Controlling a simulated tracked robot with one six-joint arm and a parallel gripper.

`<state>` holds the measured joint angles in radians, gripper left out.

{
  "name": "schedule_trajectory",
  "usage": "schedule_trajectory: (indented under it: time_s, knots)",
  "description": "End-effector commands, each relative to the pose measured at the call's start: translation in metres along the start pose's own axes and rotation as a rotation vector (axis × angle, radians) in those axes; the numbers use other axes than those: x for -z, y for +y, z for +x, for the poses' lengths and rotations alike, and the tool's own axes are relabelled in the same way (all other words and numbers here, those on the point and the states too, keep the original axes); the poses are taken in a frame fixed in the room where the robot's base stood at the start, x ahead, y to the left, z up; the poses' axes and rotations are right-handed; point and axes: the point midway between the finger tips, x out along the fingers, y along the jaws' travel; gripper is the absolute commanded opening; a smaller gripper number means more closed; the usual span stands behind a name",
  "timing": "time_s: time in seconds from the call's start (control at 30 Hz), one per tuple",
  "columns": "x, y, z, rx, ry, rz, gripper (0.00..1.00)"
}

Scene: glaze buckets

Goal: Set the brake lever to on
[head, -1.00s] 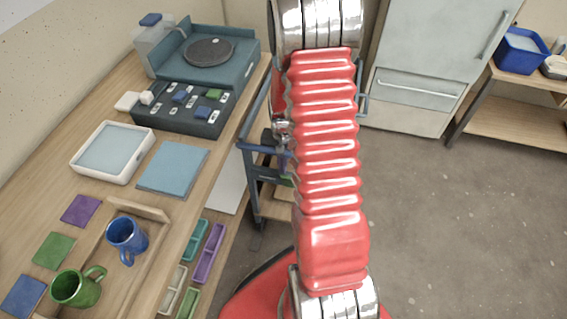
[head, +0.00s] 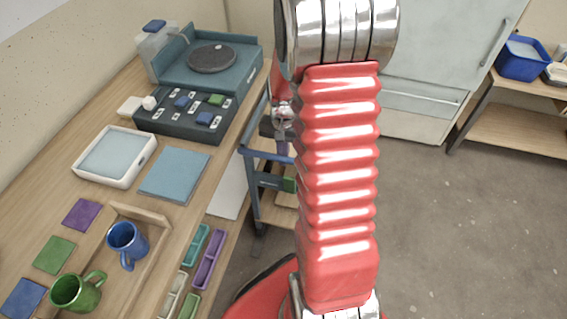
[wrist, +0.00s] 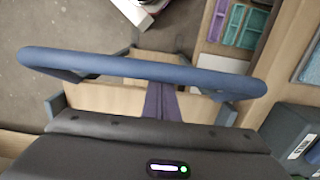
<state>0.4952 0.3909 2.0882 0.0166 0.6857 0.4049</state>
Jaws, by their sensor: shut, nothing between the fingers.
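I cannot make out the brake lever for certain in either view. A blue cart (head: 268,181) stands beside the counter, partly hidden behind my red arm in the head view. Its blue handle bar (wrist: 150,70) runs across the wrist view. My gripper (wrist: 162,100) shows there as narrow dark purple fingers, shut and empty, reaching up to the bar's lower edge. I cannot tell whether they touch the bar. In the head view my gripper (head: 282,146) is small, just left of my arm and close to the cart's handle end.
The wooden counter (head: 50,150) on the left holds a teal turntable unit (head: 238,67), a dark control box (head: 172,125), a white tray (head: 82,170) and mugs. Small coloured trays (head: 209,258) sit at its right edge. A pale cabinet (head: 440,60) stands behind; open floor (head: 470,230) lies right.

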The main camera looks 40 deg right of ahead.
Motion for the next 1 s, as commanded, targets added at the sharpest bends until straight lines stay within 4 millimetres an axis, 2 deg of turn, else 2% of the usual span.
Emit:
schedule_trajectory:
  time_s: [0.2, 0.77, 1.0]
  knots:
    - [-0.002, 0.0, -0.011, 0.0, 0.0, 0.0, 0.0]
    - [-0.002, -0.002, -0.012, 0.0, 0.0, -0.004, 0.0]
    - [-0.001, -0.004, -0.029, -0.007, 0.02, -0.023, 0.0]
